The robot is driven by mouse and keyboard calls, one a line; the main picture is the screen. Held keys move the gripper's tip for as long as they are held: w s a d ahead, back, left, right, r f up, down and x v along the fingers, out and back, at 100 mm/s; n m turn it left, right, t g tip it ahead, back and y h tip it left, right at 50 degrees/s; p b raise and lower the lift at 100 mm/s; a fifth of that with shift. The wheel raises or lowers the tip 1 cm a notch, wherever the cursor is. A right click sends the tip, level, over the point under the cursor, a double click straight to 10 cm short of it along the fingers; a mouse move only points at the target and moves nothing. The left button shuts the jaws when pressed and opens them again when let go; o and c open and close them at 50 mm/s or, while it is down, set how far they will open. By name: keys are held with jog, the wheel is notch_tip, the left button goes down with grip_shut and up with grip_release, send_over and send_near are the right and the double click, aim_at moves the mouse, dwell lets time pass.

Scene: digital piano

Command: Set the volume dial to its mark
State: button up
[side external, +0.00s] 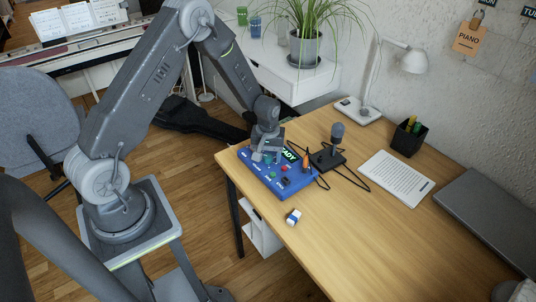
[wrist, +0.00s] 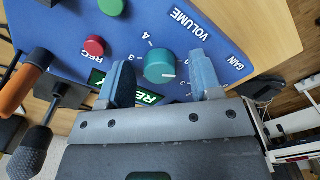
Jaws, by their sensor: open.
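The volume dial (wrist: 160,66) is a round teal knob on the blue panel (wrist: 235,20), beside the printed word VOLUME in the wrist view. A pale pointer line shows on its top, and scale numbers are printed around it. No distinct target mark is clear to me; part of the scale is hidden by my fingers. My gripper (wrist: 160,60) is open, with one blue-grey finger on each side of the dial and a visible gap to it. In the side view my gripper (side external: 264,154) is low over the far-left part of the panel and hides the dial.
Beside the dial are a red button (wrist: 94,45), a green knob (wrist: 111,6) and a READY display (wrist: 150,98). An orange-handled thing (side external: 306,162) and a microphone (side external: 337,134) stand close by. A small blue-white block (side external: 293,217) lies in front; the desk's front is clear.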

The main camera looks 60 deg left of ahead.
aim_at(268, 156)
jog(key=shift+r, duration=0.1)
notch_tip(268, 156, up, 14)
jog(key=shift+f, duration=0.2)
dwell(0.3)
jog(key=s+d+r+m+t, duration=0.1)
jog(key=s+d+r+m, duration=0.1)
jog(key=s+d+r, duration=0.35)
jog(key=s+d+r+m+t, duration=0.2)
jog(key=s+r, duration=0.1)
jog(key=r, duration=0.5)
jog(key=s+d+r+m+t, duration=0.1)
jog(key=s+d+r+m, duration=0.1)
jog(key=s, duration=0.5)
jog(key=s+d+r+m+t, duration=0.1)
jog(key=s+d+r+m, duration=0.1)
jog(key=s, duration=0.4)
jog(key=shift+s+d+r+m+t, duration=0.35)
jog(key=shift+d+m, duration=0.15)
jog(key=shift+m, duration=0.3)
